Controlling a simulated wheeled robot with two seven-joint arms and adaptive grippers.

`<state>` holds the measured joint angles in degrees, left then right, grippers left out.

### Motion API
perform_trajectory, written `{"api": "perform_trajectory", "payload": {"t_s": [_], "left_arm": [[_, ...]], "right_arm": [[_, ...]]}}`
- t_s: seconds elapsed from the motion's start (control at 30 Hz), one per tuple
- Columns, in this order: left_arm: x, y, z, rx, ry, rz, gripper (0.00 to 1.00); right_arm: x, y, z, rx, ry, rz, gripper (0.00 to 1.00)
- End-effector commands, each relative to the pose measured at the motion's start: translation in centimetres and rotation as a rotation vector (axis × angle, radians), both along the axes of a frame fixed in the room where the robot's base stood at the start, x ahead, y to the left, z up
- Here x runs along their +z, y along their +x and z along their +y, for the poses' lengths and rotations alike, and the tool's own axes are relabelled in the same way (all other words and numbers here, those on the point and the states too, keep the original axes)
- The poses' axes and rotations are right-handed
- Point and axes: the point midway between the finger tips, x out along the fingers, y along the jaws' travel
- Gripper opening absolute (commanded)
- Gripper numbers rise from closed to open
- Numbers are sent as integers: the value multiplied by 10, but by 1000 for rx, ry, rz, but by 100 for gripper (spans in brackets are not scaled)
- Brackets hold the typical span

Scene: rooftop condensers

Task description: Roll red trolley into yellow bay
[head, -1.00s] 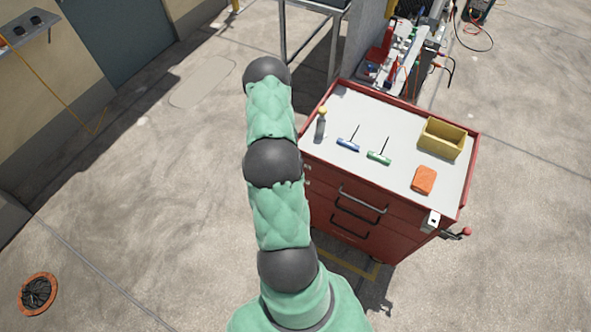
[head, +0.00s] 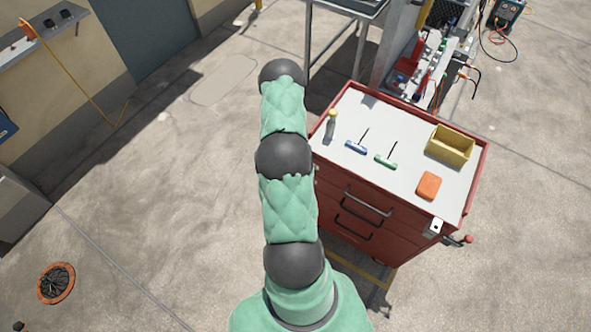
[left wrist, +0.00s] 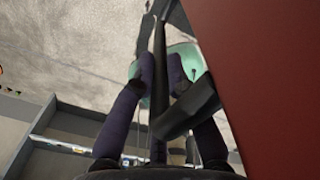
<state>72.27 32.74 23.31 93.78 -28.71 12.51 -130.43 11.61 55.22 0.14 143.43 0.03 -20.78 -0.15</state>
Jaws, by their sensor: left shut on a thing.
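The red trolley (head: 345,235) stands right of centre in the head view, upright, with a grey top and several drawers with dark handles. Yellow floor lines (head: 372,278) show beside and partly under its near lower edge; the rest of the bay is hidden by the trolley and my arm. In the left wrist view the trolley's red side (left wrist: 265,75) fills the right. My left gripper (left wrist: 162,70) is shut on a dark bar (left wrist: 158,40) beside that side. The head view hides this grip behind my arm. My right gripper is in neither view.
On the trolley top lie a yellow bin (head: 450,146), an orange block (head: 428,186), blue (head: 356,147) and green (head: 385,161) T-handle tools and a small bottle (head: 331,125). A metal stand (head: 308,45) is behind.

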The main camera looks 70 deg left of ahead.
Motion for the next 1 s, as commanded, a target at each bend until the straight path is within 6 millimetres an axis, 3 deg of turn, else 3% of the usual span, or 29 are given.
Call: {"api": "perform_trajectory", "payload": {"t_s": [0.17, 0.2, 0.27, 0.67, 0.87, 1.0], "left_arm": [[0, 0, 0, 0, 0, 0, 0], [0, 0, 0, 0, 0, 0, 26], [0, 0, 0, 0, 0, 0, 39], [5, 0, 1, 1, 2, 0, 39], [33, 0, 2, 1, 4, -1, 39], [62, 1, 2, 1, 4, -2, 39]], "right_arm": [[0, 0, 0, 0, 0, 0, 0], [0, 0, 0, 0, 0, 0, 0], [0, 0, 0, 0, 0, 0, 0], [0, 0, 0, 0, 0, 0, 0], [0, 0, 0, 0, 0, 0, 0], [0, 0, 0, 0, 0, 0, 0]]}}
